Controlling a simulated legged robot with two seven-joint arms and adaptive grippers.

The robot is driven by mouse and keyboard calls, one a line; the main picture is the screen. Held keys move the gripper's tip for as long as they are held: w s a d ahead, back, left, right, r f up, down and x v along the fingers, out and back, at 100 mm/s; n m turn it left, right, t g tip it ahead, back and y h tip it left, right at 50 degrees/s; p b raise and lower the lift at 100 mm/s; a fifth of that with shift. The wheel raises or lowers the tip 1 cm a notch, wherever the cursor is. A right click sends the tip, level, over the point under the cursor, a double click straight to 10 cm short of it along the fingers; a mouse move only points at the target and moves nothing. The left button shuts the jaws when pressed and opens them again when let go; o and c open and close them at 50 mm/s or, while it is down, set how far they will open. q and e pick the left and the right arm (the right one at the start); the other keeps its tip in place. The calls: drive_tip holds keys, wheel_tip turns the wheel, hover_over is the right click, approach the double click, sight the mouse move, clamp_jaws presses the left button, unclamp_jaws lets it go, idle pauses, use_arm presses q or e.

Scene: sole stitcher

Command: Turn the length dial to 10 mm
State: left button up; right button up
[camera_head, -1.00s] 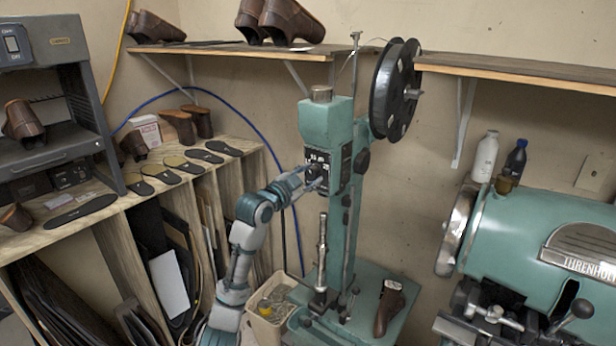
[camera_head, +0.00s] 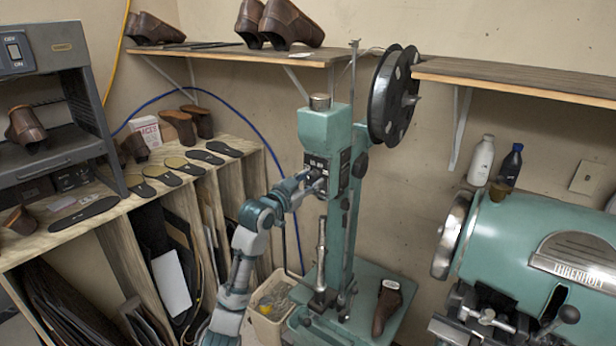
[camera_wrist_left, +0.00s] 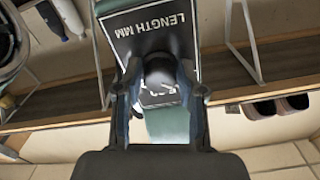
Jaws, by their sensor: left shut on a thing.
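The teal sole stitcher (camera_head: 334,235) stands upright in the middle of the head view. Its black dial plate, marked LENGTH MM in the left wrist view (camera_wrist_left: 160,20), faces my left arm. The black length dial (camera_wrist_left: 158,75) sits between the fingers of my left gripper (camera_wrist_left: 160,105) and hides part of the plate's markings. In the head view my left gripper (camera_head: 309,186) reaches the dial from the left and is shut on it. The dial's exact setting cannot be read. My right gripper is not in view.
A shelf unit with soles (camera_head: 172,178) stands left of the stitcher. A teal machine (camera_head: 545,250) stands at right. A black reel (camera_head: 394,95) tops the stitcher.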

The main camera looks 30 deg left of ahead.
use_arm(q)
drive_tip(key=shift+r+n+p, duration=0.2)
drive_tip(key=shift+n+p, duration=0.25)
drive_tip(key=shift+n, duration=0.25)
drive_tip(key=shift+r+n+p, duration=0.15)
drive_tip(key=shift+n+p, duration=0.25)
drive_tip(key=shift+n, duration=0.3)
drive_tip(key=shift+f, duration=0.1)
drive_tip(key=shift+f+n, duration=0.2)
drive_tip(key=shift+n, duration=0.1)
drive_tip(key=o, duration=1.1)
drive_tip(key=shift+a, duration=0.1)
drive_tip(key=shift+o, duration=0.2)
drive_tip(key=shift+s+f, duration=0.1)
drive_tip(key=s+a, duration=0.1)
drive_tip(key=s, duration=1)
drive_tip(key=shift+s, duration=0.25)
